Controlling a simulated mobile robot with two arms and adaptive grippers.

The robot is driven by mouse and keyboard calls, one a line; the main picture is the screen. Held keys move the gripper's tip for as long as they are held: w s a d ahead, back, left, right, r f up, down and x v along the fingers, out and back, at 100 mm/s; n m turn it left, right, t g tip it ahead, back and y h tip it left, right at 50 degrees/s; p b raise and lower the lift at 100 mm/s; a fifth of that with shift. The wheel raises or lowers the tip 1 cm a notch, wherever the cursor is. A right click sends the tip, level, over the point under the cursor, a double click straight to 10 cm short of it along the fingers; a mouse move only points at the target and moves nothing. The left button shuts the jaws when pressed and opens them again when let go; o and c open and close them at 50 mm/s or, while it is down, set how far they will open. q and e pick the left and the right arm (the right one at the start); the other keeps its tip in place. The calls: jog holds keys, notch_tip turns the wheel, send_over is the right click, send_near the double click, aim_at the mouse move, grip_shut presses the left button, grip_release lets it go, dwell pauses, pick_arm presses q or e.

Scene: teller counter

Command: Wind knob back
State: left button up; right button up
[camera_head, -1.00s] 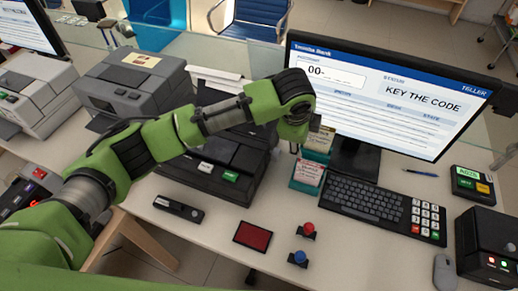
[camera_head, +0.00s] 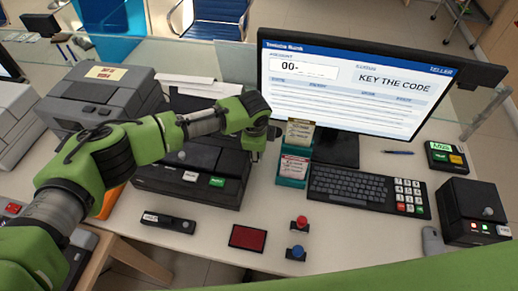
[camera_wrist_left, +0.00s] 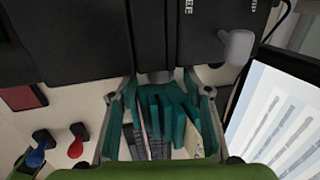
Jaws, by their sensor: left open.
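A grey knob (camera_wrist_left: 238,45) sticks out from a black machine (camera_wrist_left: 100,35) in the left wrist view, above and right of my fingers and apart from them. In the head view, my arm covers part of the black printer (camera_head: 165,180), and I cannot make out this knob there. My left gripper (camera_head: 257,154) points down beside the printer's right side, left of a teal card holder (camera_head: 292,180). In the wrist view the left gripper (camera_wrist_left: 161,97) has its fingers spread, with teal dividers showing between and beyond them. My right gripper is out of view.
A monitor (camera_head: 350,85) and keyboard (camera_head: 350,188) stand to the right. A black box (camera_head: 470,215) with a small knob is at far right. A red pad (camera_head: 248,237), red button (camera_head: 301,222) and blue button (camera_head: 297,252) lie in front. Bare counter surrounds the pad.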

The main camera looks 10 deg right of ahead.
pick_arm(q)
jog(key=shift+x, duration=0.8)
jog(key=shift+d+f, duration=0.1)
jog(key=shift+f, duration=0.15)
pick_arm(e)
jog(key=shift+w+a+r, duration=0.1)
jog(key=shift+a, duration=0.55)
pick_arm(q)
jog(key=c, duration=1.1)
jog(key=shift+w, duration=0.15)
jog(key=g+b, duration=0.1)
jog(key=b, duration=0.5)
jog(key=w+g+y+b, duration=0.1)
jog(key=g+b, duration=0.1)
jog(key=b, duration=0.5)
jog(key=shift+d, duration=0.1)
jog(key=shift+s+r+g+b, duration=0.1)
jog(key=shift+g+b, duration=0.2)
jog(key=shift+b, duration=0.1)
jog(key=shift+r, duration=0.1)
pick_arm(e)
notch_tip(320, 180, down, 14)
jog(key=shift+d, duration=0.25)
